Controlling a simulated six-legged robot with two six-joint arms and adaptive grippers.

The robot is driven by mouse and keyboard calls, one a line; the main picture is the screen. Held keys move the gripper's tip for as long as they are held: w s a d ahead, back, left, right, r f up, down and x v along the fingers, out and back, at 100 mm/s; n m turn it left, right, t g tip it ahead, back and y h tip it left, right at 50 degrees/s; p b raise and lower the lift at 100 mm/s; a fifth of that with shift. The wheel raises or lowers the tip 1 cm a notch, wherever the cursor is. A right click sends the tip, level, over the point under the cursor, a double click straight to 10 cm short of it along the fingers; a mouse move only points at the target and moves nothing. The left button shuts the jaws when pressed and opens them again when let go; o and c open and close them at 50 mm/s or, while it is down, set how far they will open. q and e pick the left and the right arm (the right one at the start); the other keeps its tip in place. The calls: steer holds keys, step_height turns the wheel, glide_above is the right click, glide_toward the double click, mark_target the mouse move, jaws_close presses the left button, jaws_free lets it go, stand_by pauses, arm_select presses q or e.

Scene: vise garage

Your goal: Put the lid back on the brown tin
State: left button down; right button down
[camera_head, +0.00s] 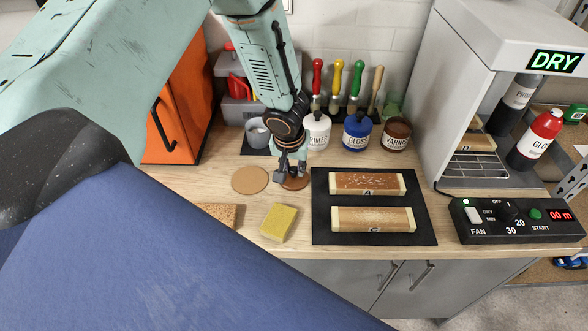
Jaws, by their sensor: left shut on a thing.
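The brown tin (396,137), with a varnish label, stands at the back of the bench, right of the blue tin; its top looks dark brown. My left gripper (291,176) points down at the middle of the bench, left of the brown tin and in front of the white tin. It is shut on a small round brown lid (297,184), which is partly hidden by the fingers. The lid is at or just above the bench top; I cannot tell if it touches. My right gripper is not in view.
A white tin (317,132) and a blue tin (357,134) stand left of the brown tin. Upright brushes stand behind. A tan disc (250,180), a yellow sponge (279,222) and a black mat (325,237) with two blocks lie in front. The grey drying cabinet (440,80) is right.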

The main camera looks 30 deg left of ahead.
mark_target(293, 170)
arm_select(q)
step_height(293, 170, up, 9)
steer(key=p, duration=0.3)
steer(key=shift+r, duration=0.15)
